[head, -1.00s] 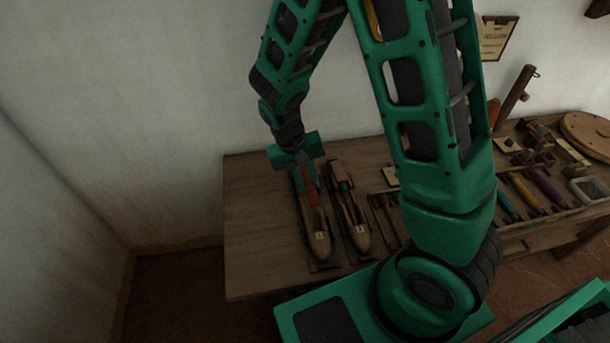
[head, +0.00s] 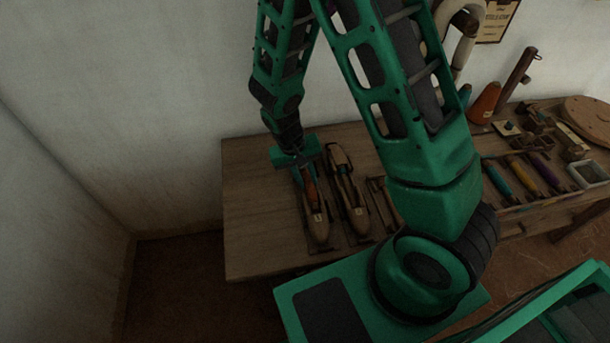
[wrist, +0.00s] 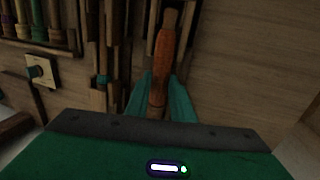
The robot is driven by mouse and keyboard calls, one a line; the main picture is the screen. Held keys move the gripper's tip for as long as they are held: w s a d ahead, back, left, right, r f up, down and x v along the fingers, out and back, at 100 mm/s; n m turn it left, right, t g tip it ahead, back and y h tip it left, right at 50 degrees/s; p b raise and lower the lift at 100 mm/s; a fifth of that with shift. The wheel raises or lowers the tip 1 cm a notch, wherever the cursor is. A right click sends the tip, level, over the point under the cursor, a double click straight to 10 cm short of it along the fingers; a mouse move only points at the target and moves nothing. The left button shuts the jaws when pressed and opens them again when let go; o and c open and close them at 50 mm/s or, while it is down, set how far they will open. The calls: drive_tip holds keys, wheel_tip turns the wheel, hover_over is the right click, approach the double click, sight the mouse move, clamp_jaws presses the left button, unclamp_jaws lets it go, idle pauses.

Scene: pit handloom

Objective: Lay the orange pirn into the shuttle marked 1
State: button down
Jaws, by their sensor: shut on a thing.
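My gripper (head: 303,171) is shut on the orange pirn (wrist: 161,65), between teal fingertips in the wrist view. In the head view the orange pirn (head: 312,192) lines up lengthwise with the left shuttle (head: 318,230), a pale wooden boat shape with a small label near its front end. The pirn is over or inside its opening; I cannot tell whether it touches the bottom. A second, similar shuttle (head: 358,218) lies close beside it on the right, also labelled. The label numbers are too small to read surely. My gripper hides the left shuttle's far end.
The wooden table (head: 255,215) is bare left of the shuttles. To the right lie several coloured pirns (head: 524,180), a pale square dish (head: 588,173) and an orange cone (head: 487,101). A wall stands behind the table.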

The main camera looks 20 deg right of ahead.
idle(0.3)
drive_tip(key=c, duration=1.5)
unclamp_jaws()
drive_tip(key=shift+o, duration=0.2)
drive_tip(key=shift+r, duration=4)
